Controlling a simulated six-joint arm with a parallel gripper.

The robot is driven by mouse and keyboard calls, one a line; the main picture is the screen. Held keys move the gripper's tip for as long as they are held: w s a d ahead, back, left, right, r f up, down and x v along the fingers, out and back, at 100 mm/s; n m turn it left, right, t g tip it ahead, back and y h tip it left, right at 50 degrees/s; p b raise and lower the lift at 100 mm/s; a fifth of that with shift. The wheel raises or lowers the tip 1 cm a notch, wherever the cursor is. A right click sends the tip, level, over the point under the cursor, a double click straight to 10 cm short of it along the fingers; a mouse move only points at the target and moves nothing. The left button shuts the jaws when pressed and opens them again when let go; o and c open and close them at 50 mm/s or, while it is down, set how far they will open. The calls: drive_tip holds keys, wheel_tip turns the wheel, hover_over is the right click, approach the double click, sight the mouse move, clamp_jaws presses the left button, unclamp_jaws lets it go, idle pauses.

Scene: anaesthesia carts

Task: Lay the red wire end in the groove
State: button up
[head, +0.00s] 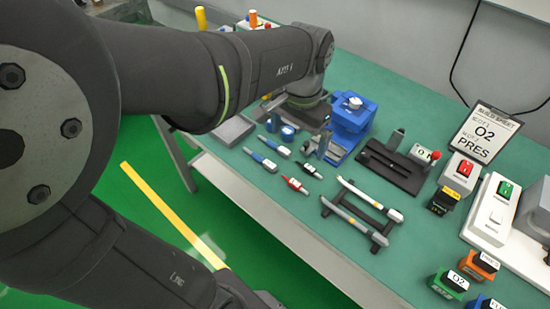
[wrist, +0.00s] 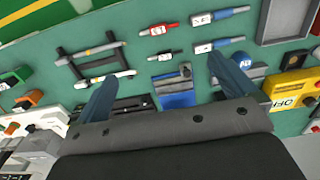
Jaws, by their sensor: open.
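A black block with a long slot (head: 388,168) stands further right; I cannot tell whether that slot is the groove. My gripper (wrist: 166,84) is open, with its two blue-grey fingers wide apart. It is above the table near a blue block (wrist: 177,97), apart from the red connector, and nothing is seen held.
A similar black piece (head: 312,171) and blue pieces (head: 260,160) lie beside the red connector. A black rack with pale rods (head: 352,218) stands to the right. A blue device (head: 350,115) stands behind. Switch boxes (head: 492,210) and a sign (head: 485,135) crowd the right side.

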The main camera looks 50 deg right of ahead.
hover_over(295, 183)
drive_tip(key=f, duration=1.2)
drive_tip(key=shift+w+a, duration=0.15)
drive_tip(key=shift+w, duration=0.05)
drive_tip(key=shift+s+d+f, duration=0.1)
drive_tip(key=shift+f, duration=1.25)
drive_tip(key=shift+s+d+f, duration=0.1)
drive_tip(key=shift+f, duration=1.25)
drive_tip(key=shift+c, duration=0.4)
drive_tip(key=c, duration=0.6)
